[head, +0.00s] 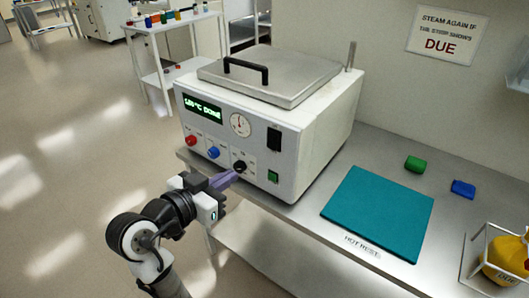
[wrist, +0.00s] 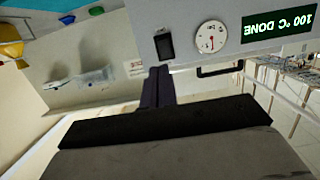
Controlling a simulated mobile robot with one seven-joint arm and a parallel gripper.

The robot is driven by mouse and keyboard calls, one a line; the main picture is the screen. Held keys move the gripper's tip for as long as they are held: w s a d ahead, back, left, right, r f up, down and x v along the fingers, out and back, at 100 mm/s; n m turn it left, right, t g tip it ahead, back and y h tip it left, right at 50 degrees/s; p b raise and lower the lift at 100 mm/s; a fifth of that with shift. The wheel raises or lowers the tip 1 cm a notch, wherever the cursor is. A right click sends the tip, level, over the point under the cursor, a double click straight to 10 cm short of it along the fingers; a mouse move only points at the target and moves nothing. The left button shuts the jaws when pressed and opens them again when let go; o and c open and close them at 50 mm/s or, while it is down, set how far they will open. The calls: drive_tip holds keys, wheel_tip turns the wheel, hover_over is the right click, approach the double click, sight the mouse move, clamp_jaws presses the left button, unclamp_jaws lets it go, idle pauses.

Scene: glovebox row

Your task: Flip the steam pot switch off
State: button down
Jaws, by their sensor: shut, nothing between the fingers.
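The steam pot (head: 320,130) is a white box with a grey lid, standing on the bench. Its display (head: 202,107) reads 100 °C DONE; it also shows upside down in the wrist view (wrist: 279,25). A black rectangular switch-like plate (head: 274,138) is right of the gauge, also in the wrist view (wrist: 164,45).
Red (head: 191,140) and blue (head: 213,152) knobs sit left of the black one. A teal mat (head: 378,211), a green block (head: 414,163), a blue block (head: 463,188) and a basket holding a yellow thing (head: 510,258) lie right. Floor left is clear.

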sight(272, 149)
drive_tip(key=p+x, duration=0.4)
drive_tip(key=x, duration=0.9)
drive_tip(key=shift+w+d+r, duration=0.1)
drive_tip(key=shift+w+d, duration=0.2)
drive_tip(key=shift+w, duration=0.1)
drive_tip(key=shift+w+d+f+t+h+b, duration=0.15)
drive_tip(key=shift+w+f+t+h+b, duration=0.15)
drive_tip(key=shift+b, duration=0.8)
drive_tip(key=shift+s+f, duration=0.15)
